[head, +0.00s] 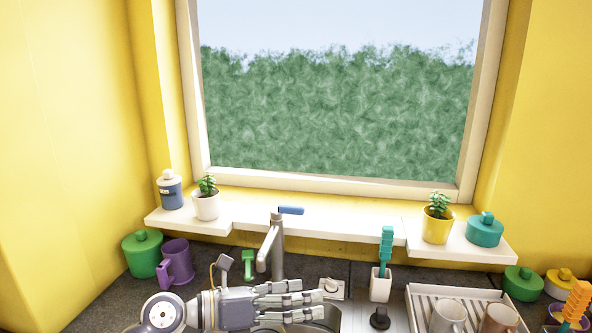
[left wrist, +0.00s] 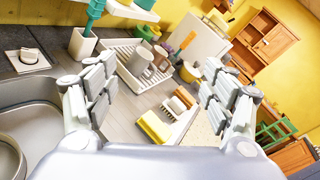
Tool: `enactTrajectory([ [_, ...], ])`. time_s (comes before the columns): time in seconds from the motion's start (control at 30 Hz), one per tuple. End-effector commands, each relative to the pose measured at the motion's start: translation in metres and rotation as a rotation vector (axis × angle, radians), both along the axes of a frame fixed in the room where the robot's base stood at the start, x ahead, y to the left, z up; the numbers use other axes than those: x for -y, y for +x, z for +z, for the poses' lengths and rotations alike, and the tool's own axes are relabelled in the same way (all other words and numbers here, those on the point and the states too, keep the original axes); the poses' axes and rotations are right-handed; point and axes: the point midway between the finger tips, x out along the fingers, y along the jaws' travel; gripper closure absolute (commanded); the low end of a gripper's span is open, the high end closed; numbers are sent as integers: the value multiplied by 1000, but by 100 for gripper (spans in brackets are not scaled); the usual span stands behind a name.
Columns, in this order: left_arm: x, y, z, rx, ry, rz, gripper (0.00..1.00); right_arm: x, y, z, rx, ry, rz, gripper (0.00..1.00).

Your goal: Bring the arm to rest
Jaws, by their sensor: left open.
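My left gripper (head: 316,304) reaches in from the left at the bottom of the head view, its fingers pointing right. It is in front of the faucet (head: 276,248) and over the edge of the sink (head: 330,318). In the left wrist view my left gripper (left wrist: 160,92) has its two padded fingers wide apart, with nothing between them. My right gripper is in neither view.
A dish rack (head: 418,312) with two mugs stands to the right, beside a white holder (head: 380,286) with a teal brush. A purple mug (head: 178,264) and green pot (head: 142,254) stand left. The wrist view shows a yellow sponge (left wrist: 154,127) on the counter.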

Motion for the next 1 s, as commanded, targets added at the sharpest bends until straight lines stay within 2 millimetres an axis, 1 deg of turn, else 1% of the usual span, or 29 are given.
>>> enactTrajectory([
  [0.03,4,-5,14,-33,-123,29,24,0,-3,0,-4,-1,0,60],
  [0.07,4,-6,24,-55,-199,52,24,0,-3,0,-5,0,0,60],
  [0.13,-2,-6,44,-112,-372,109,24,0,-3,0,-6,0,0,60],
  [0.2,-15,-4,61,-178,-541,177,24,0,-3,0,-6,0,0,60],
  [0.27,-31,0,71,-243,-681,241,24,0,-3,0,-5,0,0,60],
  [0.37,-64,8,75,-365,-902,364,24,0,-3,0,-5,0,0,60],
  [0.4,-79,11,73,-419,-986,417,24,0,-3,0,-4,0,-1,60],
  [0.47,-103,15,64,-503,-1106,502,24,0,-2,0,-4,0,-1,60],
  [0.5,-119,17,55,-562,-1182,563,24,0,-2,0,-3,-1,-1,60],
  [0.57,-142,17,37,-653,-1290,657,24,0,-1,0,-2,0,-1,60],
  [0.6,-157,16,22,-717,-1358,725,24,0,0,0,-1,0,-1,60],
  [0.67,-178,12,-3,-814,-1450,829,24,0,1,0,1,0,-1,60],
  [0.7,-191,7,-22,-881,-1508,903,24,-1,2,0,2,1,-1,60],
  [0.77,-207,-4,-52,-986,-1585,1015,24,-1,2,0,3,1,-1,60],
  [0.8,-216,-14,-74,-1055,-1630,1095,24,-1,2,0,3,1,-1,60],
  [0.87,-228,-32,-107,-1163,-1687,1217,24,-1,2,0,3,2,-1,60],
  [0.9,-233,-47,-129,-1238,-1718,1303,24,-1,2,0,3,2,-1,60],
  [0.97,-238,-73,-160,-1346,-1752,1431,24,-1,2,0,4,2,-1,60],
  [1.0,-239,-91,-178,-1418,-1768,1514,24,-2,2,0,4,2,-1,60],
])
